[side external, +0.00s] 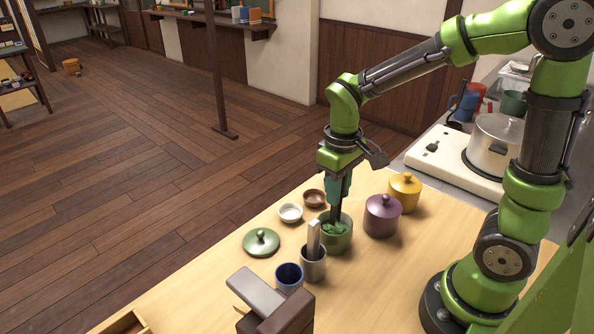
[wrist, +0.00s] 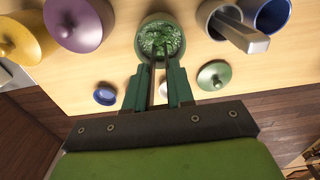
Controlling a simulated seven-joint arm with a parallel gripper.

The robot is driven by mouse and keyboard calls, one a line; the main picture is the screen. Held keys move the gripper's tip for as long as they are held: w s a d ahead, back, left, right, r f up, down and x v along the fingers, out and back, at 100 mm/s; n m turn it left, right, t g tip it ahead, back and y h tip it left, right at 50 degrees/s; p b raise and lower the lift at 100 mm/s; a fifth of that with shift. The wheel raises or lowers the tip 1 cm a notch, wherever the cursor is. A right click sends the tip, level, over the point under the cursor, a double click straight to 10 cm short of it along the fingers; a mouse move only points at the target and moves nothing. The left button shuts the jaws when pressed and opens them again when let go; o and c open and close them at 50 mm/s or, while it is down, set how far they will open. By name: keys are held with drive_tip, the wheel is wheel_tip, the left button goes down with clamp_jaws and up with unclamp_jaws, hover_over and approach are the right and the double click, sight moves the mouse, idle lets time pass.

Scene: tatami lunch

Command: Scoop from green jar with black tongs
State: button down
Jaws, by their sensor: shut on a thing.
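The green jar (side external: 337,241) stands open on the table, with lumpy green contents that also show in the wrist view (wrist: 160,40). My gripper (side external: 338,192) is above it, pointing down, shut on the dark tongs (side external: 336,214). The tongs' lower ends reach into the jar's mouth, at the green contents. How deep they go is hidden. In the wrist view the tongs run between my teal fingers toward the jar. The green lid (side external: 261,242) lies on the table to the left of the jar.
A grey cup with a pale upright utensil (side external: 313,262) stands close in front of the jar, beside a blue cup (side external: 289,279). Purple (side external: 382,217) and yellow (side external: 405,194) lidded jars stand to the right. White (side external: 290,213) and brown (side external: 314,198) small bowls sit behind left.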

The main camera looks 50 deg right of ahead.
drive_tip(key=shift+r, duration=1.85)
